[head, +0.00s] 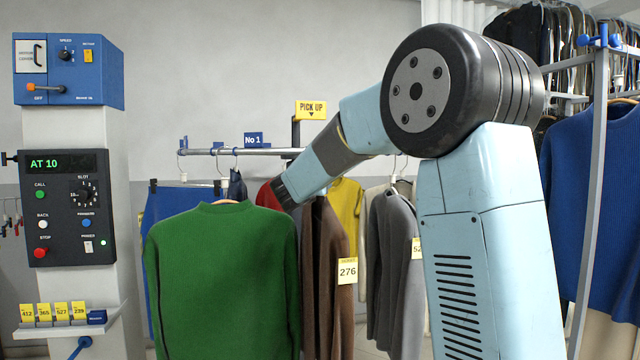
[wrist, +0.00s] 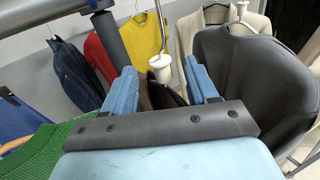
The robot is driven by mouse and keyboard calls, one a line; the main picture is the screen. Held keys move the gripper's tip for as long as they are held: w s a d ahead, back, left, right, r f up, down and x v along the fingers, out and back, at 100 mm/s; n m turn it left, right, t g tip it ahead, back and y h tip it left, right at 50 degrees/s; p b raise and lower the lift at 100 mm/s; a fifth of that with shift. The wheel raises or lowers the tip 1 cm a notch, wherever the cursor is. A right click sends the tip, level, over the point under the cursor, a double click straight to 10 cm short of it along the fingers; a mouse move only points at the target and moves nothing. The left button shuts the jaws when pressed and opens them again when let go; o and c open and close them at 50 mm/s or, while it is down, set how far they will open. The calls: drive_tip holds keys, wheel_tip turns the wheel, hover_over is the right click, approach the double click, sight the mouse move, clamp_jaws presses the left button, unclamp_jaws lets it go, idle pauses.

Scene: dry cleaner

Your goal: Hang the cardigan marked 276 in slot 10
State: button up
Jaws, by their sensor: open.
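The brown cardigan (head: 326,275) hangs from the rail in the head view, with a yellow tag marked 276 (head: 347,270) on its front. The green sweater hides part of it, and its hanger top is behind my arm. My gripper (head: 284,191) is above and left of the cardigan's shoulders. In the wrist view my gripper (wrist: 161,82) is open, its two blue fingers apart. The dark brown cardigan (wrist: 158,96) and a white hanger neck (wrist: 160,66) show between and just beyond the fingers. Slot 10 itself cannot be made out.
A control post display (head: 62,163) reads AT 10. A green sweater (head: 220,280) hangs close on the left, a grey garment (head: 392,260) on the right. The pick-up rail (head: 235,151) runs behind. A blue sweater (head: 585,190) hangs at far right near a grey upright (head: 594,170).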

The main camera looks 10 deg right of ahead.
drive_tip(key=v, duration=1)
drive_tip(key=shift+s, duration=0.15)
drive_tip(key=s, duration=1.5)
drive_tip(key=shift+s, duration=0.4)
drive_tip(key=shift+a, duration=0.1)
drive_tip(key=s+d+f+m+g+y, duration=0.1)
drive_tip(key=s+d+f+m+g, duration=0.7)
drive_tip(key=s+d+f+m, duration=0.6)
drive_tip(key=s+a+f+m+g+y, duration=0.1)
drive_tip(key=s+a+m+y, duration=0.2)
drive_tip(key=m, duration=0.5)
drive_tip(key=s+a+f+m+g+y, duration=0.1)
drive_tip(key=s+a+f+m+y, duration=0.1)
drive_tip(key=s+a+m+y, duration=0.2)
drive_tip(key=shift+s+a+f+m+y, duration=0.2)
drive_tip(key=shift+s+f+m+y, duration=0.15)
drive_tip(key=shift+m, duration=1.55)
